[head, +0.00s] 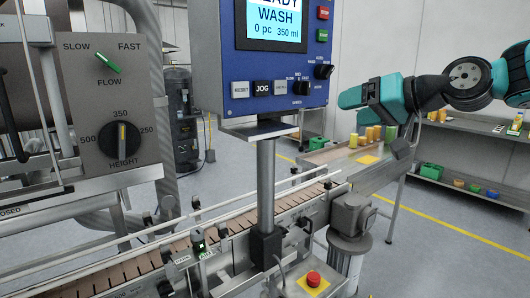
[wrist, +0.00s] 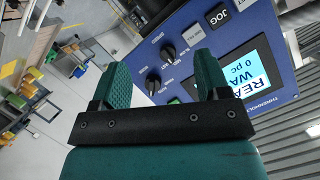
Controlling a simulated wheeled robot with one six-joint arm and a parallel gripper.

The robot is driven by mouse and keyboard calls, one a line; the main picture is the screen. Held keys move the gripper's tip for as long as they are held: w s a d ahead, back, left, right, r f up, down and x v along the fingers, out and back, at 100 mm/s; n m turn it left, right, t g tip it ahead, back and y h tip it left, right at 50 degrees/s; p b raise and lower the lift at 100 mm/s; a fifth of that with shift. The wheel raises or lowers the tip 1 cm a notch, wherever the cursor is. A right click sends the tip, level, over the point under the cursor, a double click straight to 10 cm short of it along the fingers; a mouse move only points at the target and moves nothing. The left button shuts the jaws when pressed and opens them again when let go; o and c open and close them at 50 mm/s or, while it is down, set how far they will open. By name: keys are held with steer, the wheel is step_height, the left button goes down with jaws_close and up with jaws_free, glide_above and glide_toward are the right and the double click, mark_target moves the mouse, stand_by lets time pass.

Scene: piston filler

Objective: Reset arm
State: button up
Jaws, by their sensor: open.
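My gripper (wrist: 162,75) shows in the wrist view with two teal ribbed fingers spread apart and nothing between them. In the head view my gripper (head: 352,98) is at the right, teal, pointing left toward the control panel and apart from it. The blue control panel (head: 238,88) has a screen reading "WASH, 0 pc 350 ml", with RESET and JOG buttons and black knobs. The panel also shows tilted beyond the fingers in the wrist view (wrist: 193,88). Whether a finger is near any knob in depth is hard to tell.
A grey plate with FLOW and HEIGHT knobs (head: 112,92) stands at the left. A conveyor (head: 130,258) runs below the panel. A red button on a yellow base (head: 313,281) is at the front. Yellow and orange cups (head: 366,134) stand behind. Open floor lies at the right.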

steer(key=s+a+f+n+g+h, duration=0.1)
steer(key=s+a+f+n+g, duration=0.25)
steer(key=s, duration=0.55)
steer(key=s+a+f+m+g+h, duration=0.1)
steer(key=s+a+f+g+h, duration=0.2)
steer(key=s+f, duration=0.45)
steer(key=s+d+f+n+g+h, duration=0.1)
steer(key=s+f, duration=0.5)
steer(key=s, duration=0.7)
steer(key=n+g, duration=0.1)
steer(key=g, duration=0.1)
steer(key=shift+s+f+g+h, duration=0.2)
steer(key=shift+s+g+h, duration=0.1)
steer(key=shift+s+g, duration=0.05)
steer(key=shift+d, duration=0.1)
